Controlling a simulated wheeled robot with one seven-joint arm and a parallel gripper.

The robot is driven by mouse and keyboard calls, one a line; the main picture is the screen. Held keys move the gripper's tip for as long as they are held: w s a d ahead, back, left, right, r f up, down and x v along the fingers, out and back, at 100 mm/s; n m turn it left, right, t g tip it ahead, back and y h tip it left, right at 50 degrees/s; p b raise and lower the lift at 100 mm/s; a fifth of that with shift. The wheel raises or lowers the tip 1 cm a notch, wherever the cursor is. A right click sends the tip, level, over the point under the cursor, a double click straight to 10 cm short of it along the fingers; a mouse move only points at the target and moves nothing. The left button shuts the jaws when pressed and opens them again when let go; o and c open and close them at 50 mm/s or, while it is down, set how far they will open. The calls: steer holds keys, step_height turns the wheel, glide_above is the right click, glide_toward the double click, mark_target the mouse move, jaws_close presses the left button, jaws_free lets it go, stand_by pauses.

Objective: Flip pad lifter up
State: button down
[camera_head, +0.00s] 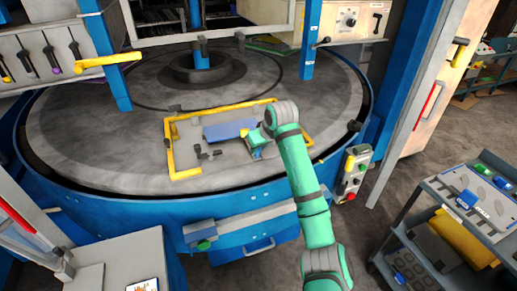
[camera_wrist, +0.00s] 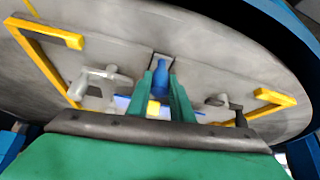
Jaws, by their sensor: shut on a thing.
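My gripper (camera_head: 256,146) is over the round grey turntable, at the right side of the area framed by yellow corner rails. In the wrist view its two green fingers (camera_wrist: 165,84) are closed around a blue, rounded handle-like part (camera_wrist: 161,72), which I take to be the pad lifter. A small yellow piece (camera_wrist: 153,107) shows between the fingers, nearer the palm. A flat blue pad (camera_head: 230,130) lies left of the gripper within the rails. The lifter's lower part and its exact tilt are hidden by the fingers and wrist.
Yellow rails (camera_head: 183,174) border the work area. Small grey clamps (camera_wrist: 105,78) stand to the left of the fingers, and another (camera_wrist: 222,100) to the right. A blue post (camera_head: 308,40) rises behind. A button box (camera_head: 352,172) is at the right edge of the turntable.

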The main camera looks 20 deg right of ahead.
steer(key=shift+s, duration=0.15)
steer(key=c, duration=1.6)
jaws_free()
steer(key=shift+o, duration=0.2)
steer(key=a+v, duration=0.1)
steer(key=v, duration=0.9)
steer(key=shift+s+d+r, duration=0.2)
steer(key=shift+s+d, duration=0.2)
steer(key=shift+d, duration=0.1)
steer(key=shift+w, duration=0.1)
